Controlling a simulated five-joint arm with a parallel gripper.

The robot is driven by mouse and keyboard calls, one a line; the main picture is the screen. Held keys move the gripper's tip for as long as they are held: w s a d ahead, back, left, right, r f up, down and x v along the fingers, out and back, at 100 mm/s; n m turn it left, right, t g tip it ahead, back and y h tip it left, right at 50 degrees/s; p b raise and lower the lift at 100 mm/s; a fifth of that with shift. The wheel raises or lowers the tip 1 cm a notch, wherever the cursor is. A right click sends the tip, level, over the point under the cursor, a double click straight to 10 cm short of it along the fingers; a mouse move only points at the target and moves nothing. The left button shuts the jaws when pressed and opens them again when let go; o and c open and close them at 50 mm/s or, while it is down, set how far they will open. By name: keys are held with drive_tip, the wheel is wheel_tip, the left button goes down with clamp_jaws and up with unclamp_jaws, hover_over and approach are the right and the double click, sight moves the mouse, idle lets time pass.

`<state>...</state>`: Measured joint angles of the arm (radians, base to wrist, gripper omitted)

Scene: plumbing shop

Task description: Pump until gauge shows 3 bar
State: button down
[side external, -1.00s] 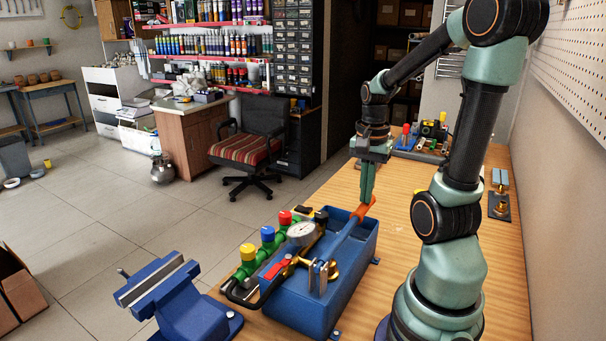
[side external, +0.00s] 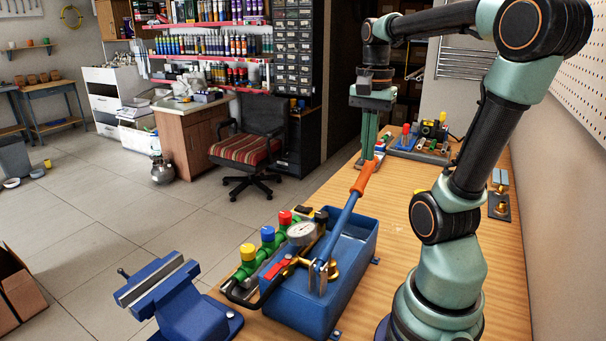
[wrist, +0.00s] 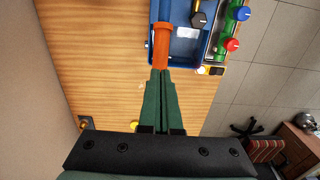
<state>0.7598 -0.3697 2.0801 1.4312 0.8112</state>
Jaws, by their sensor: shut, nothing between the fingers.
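The blue test pump tank (side external: 303,311) stands on the wooden bench; part of it shows in the wrist view (wrist: 203,58). Its blue lever (side external: 340,228) slants up toward my gripper and ends in an orange handle (side external: 363,178), also in the wrist view (wrist: 161,46).
Green valves with a yellow cap (side external: 248,252), a blue cap (side external: 267,234) and a red cap (side external: 285,218) line the pump's left side. A blue vise (side external: 180,305) stands at the front left. The bench (side external: 405,270) is clear right of the tank. A tray of fittings (side external: 420,150) lies behind.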

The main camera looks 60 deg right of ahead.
drive_tip(key=shift+f, duration=0.1)
drive_tip(key=shift+d+f, duration=1)
drive_tip(key=shift+f, duration=5)
drive_tip(key=r, duration=0.4)
drive_tip(key=a+r, duration=0.1)
drive_tip(key=r, duration=0.3)
drive_tip(key=a+r, duration=0.1)
drive_tip(key=r, duration=0.3)
drive_tip(key=shift+r, duration=0.1)
drive_tip(key=shift+r, duration=2.5)
